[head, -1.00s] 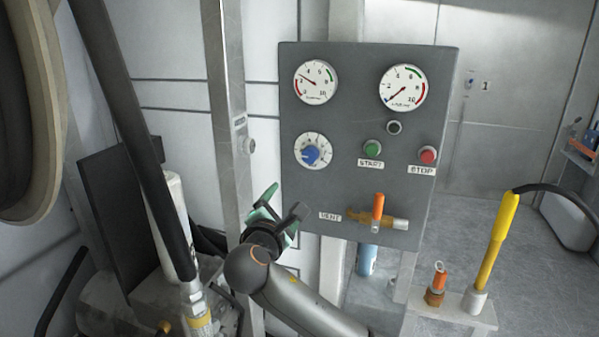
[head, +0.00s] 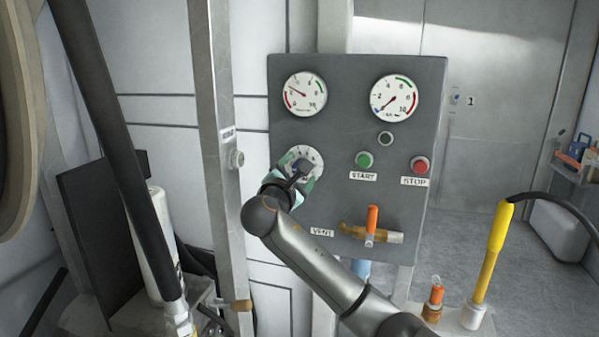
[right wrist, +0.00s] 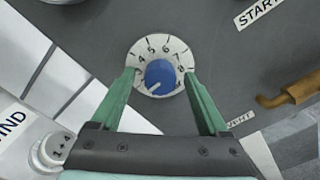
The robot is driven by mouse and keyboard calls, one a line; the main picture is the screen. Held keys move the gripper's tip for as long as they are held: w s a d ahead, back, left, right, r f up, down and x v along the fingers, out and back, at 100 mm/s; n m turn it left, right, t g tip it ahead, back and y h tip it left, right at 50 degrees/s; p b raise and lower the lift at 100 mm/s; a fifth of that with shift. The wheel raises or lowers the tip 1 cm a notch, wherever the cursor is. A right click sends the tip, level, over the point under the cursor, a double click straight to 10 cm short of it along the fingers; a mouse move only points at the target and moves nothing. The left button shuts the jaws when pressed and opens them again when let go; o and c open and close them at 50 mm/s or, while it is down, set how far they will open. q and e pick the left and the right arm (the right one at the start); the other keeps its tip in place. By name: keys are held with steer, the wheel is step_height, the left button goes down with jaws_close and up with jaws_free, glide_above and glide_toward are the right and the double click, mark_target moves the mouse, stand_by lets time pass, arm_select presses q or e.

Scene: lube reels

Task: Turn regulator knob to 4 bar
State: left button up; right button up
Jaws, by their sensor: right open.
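The regulator knob is blue and sits on a white numbered dial on the grey panel. In the head view the knob (head: 300,166) is partly covered by my right gripper (head: 294,178). In the right wrist view the knob (right wrist: 160,76) shows clearly, its white mark pointing to the lower left. The dial numeral at that mark is too small to read. My right gripper (right wrist: 158,73) is open, with its green fingers on the left and right of the knob over the dial. I cannot tell whether they touch it. My left gripper is not in view.
The panel (head: 340,190) also carries a left gauge (head: 304,94), a right gauge (head: 395,98), a green start button (head: 364,160) and a red stop button (head: 419,165). An orange vent lever (head: 372,222) sits below. A metal post (head: 212,130) stands left of the panel.

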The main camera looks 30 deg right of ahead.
steer(key=shift+w+d, duration=0.3)
steer(key=shift+d, duration=0.05)
jaws_close()
stand_by(0.5)
